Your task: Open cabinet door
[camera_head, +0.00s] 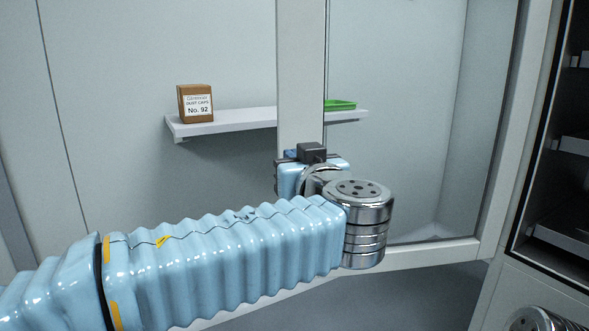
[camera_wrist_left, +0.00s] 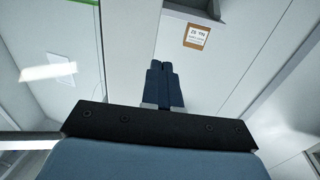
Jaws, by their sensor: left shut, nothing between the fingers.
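The cabinet door (camera_head: 300,70) is a pale frame around a large clear pane (camera_head: 400,110). It stands swung out to the left of the cabinet (camera_head: 560,165), whose dark inside shows at the far right. My left gripper (camera_head: 312,165) is at the door's free upright, partly hidden behind my wrist. In the left wrist view, its dark blue fingers (camera_wrist_left: 165,70) are shut together with nothing between them, in front of a pale upright surface. I cannot tell whether they touch the door. No handle shows clearly. My right gripper is out of view.
A wall shelf (camera_head: 225,127) behind the door holds a brown box (camera_head: 195,103) labelled No. 92 and a green tray (camera_head: 340,105). Cabinet shelves (camera_head: 575,145) show at right. Grey floor shows below the door.

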